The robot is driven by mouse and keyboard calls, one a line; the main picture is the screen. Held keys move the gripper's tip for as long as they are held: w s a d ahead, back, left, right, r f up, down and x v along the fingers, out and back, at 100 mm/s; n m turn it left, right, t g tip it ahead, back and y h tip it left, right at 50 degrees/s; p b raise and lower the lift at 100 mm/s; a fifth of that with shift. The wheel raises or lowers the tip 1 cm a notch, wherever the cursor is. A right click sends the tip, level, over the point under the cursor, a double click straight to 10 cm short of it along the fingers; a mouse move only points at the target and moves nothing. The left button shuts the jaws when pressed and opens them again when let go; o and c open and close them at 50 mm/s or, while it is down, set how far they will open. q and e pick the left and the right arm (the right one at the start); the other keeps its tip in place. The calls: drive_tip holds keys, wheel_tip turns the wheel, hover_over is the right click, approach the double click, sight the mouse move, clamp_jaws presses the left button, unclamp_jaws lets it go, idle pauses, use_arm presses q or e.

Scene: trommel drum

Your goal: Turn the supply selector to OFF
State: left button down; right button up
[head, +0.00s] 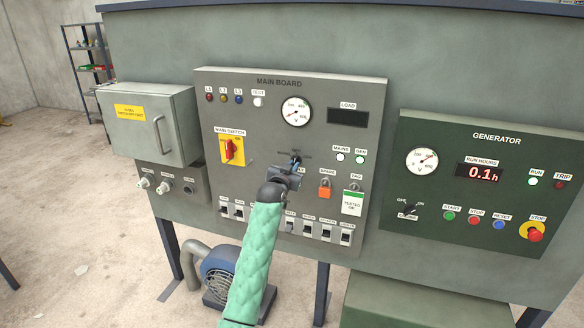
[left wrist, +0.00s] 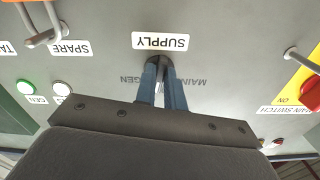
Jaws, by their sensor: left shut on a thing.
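The supply selector (left wrist: 160,86) is on the main board (head: 225,95), below the round volt meter. Its dark knob sits between the two blue fingers of my left gripper (left wrist: 162,80), which is shut on it. In the left wrist view the SUPPLY label (left wrist: 160,41) appears upside down, with MAIN and GEN printed on either side of the knob. The fingers hide most of the knob, and I cannot tell its exact pointing or see an OFF mark. In the head view my left gripper (head: 295,165) covers the selector. My right gripper is not in view.
The green GEN lamp (head: 361,159) is lit beside the MAINS lamp (head: 340,157). A red-and-yellow main switch (head: 231,151) is left of the gripper. A padlock (head: 324,188) and tag (head: 353,202) hang to the right. Breakers (head: 308,230) line the bottom.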

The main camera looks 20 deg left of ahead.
use_arm(q)
drive_tip(key=shift+n, duration=1.1)
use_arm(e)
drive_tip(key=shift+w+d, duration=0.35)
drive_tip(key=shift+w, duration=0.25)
